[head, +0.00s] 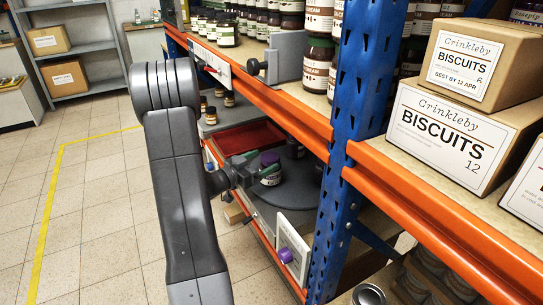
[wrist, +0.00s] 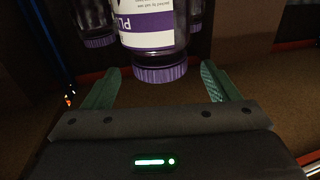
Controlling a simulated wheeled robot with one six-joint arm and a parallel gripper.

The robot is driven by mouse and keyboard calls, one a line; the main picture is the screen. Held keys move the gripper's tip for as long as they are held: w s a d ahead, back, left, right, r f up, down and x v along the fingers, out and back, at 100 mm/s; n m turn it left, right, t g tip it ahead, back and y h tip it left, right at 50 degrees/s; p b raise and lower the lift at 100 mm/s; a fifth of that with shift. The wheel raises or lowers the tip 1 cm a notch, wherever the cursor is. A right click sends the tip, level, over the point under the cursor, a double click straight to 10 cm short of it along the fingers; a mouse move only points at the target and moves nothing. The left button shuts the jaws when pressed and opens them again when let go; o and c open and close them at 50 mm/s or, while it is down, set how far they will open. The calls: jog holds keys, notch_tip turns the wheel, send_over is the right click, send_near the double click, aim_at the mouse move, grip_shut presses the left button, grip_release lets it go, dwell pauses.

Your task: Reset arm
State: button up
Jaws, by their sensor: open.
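My arm (head: 180,190) reaches down in front of the shelving in the head view. My gripper (head: 252,170) is at its end, at the lower shelf bay, close to a jar with a purple lid (head: 269,159). In the wrist view, my gripper (wrist: 161,76) has its two green fingers spread apart. A purple-lidded jar (wrist: 150,30) with a white and purple label shows upside down there, its lid around the gap between the fingertips. I see no finger pressed on it. Whether this is the same jar as in the head view, I cannot tell.
A blue upright (head: 345,130) and an orange beam (head: 270,95) stand close to the right of and above my gripper. A grey round plate (head: 300,190) and a red tray (head: 245,138) are in the lower bay. The tiled floor (head: 95,220) at left is clear.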

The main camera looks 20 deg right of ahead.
jog(key=p+v, duration=0.1)
jog(key=v, duration=0.7)
jog(key=shift+a, duration=0.15)
jog(key=shift+s, duration=0.1)
jog(key=n+t+y+b, duration=0.4)
jog(key=n+t+y, duration=0.2)
jog(key=n+t, duration=0.15)
send_near(272, 153)
jog(key=shift+m+t, duration=0.35)
jog(key=shift+t, duration=0.2)
jog(key=x, duration=0.2)
jog(key=f+x, duration=0.1)
jog(key=x, duration=0.1)
jog(key=shift+b+x, duration=0.55)
jog(key=shift+x, duration=2.35)
jog(key=shift+s, duration=0.1)
jog(key=c, duration=1.7)
jog(key=shift+o, duration=0.2)
notch_tip(272, 153, up, 10)
jog(key=p, duration=0.3)
